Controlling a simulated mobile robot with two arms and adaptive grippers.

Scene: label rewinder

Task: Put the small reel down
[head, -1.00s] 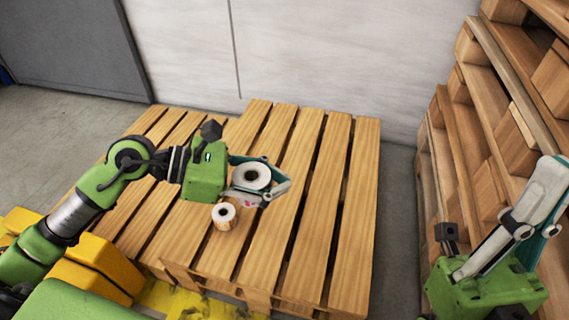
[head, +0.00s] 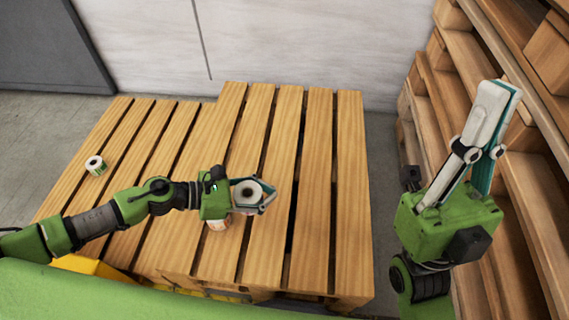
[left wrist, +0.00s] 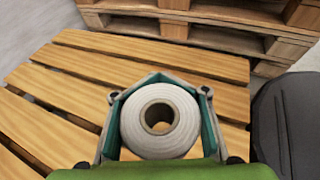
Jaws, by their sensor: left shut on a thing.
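My left gripper (head: 262,202) is shut around a white reel (head: 246,187) with a brown core, over the middle of the wooden pallet (head: 320,200). In the left wrist view the reel (left wrist: 182,140) sits between both fingers, its core hole facing the camera. I cannot tell whether its underside touches the planks. A second reel (head: 218,226), with an orange-brown side, stands on the pallet just below the gripper, partly hidden by it.
Stacked wooden pallets (head: 480,110) rise at the right. A pale wall (head: 300,50) stands behind the pallet and a grey door-like panel (head: 45,45) at the far left. The pallet's planks at the right and far side are bare, with gaps between them.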

